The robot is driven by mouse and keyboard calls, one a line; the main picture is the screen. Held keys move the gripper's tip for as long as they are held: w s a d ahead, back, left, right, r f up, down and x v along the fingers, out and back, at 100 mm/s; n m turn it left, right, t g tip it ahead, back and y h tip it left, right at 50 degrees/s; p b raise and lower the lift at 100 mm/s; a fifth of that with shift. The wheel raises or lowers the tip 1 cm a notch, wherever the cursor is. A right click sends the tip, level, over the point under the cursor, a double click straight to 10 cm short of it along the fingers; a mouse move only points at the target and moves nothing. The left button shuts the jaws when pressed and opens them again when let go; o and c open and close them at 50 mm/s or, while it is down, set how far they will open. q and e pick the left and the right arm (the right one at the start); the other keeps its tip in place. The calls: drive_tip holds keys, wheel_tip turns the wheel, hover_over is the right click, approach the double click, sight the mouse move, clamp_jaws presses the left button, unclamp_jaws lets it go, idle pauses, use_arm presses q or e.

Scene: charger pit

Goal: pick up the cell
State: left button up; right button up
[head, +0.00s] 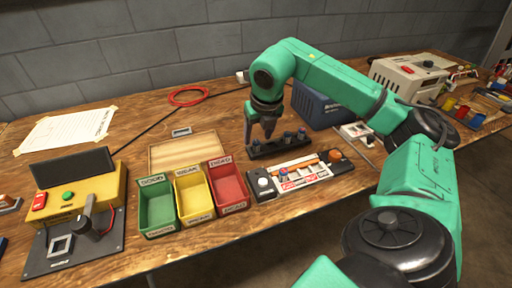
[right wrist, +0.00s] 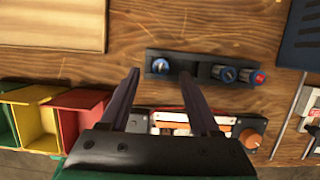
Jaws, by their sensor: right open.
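A black rack (right wrist: 205,62) stands on the wooden bench and also shows in the head view (head: 262,152). Dark cells stand upright in it: one alone near its left end (right wrist: 160,66), a blue-topped one (right wrist: 226,73) and one with a red and blue top (right wrist: 257,77) toward the right. My right gripper (right wrist: 160,74) is open and empty, pointing down over the rack's left part. In the wrist view the lone cell appears between its fingertips; contact cannot be told. The head view shows the right gripper (head: 259,139) partly hiding the rack. My left gripper is not in view.
A charger (head: 305,177) with an orange knob lies in front of the rack. Green (head: 157,213), yellow (head: 195,203) and red (head: 230,190) bins stand to the left. A wooden board (head: 187,150) lies behind them. A blue box (head: 318,107) is behind the rack at right.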

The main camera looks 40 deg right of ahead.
sight(256, 142)
drive_tip(key=x, duration=0.3)
drive_tip(key=shift+w+f, duration=0.15)
drive_tip(key=shift+f, duration=0.1)
clamp_jaws()
drive_tip(key=shift+r, duration=0.2)
